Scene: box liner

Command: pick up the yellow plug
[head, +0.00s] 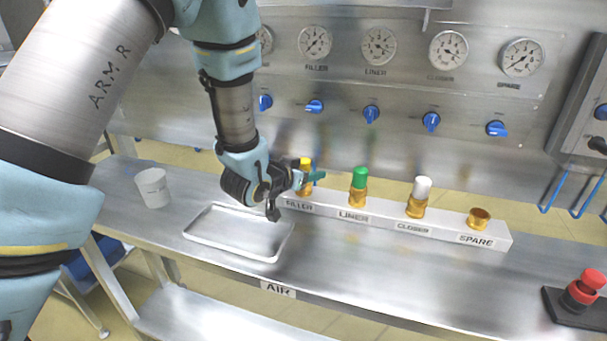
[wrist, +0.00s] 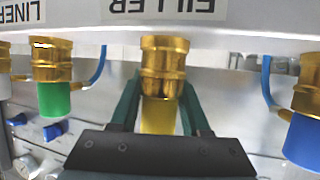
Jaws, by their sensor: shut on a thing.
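The yellow plug (head: 306,163) stands upright in the brass socket (head: 305,190) above the FILLER label, partly covered by my gripper in the head view. My gripper (head: 313,177) reaches it from the left with its teal fingers. In the wrist view, which is upside down, the yellow plug (wrist: 158,116) sits between the two teal fingers of my gripper (wrist: 160,100), which is shut on it. The plug still meets its brass socket (wrist: 164,62) there; no gap shows between them.
A green plug (head: 360,178) and a white plug (head: 422,188) stand right of it; the SPARE socket (head: 479,218) is empty. A blue plug (wrist: 303,140) shows beside it in the wrist view. A tray (head: 238,232), white cup (head: 153,187) and red button (head: 587,285) are on the bench.

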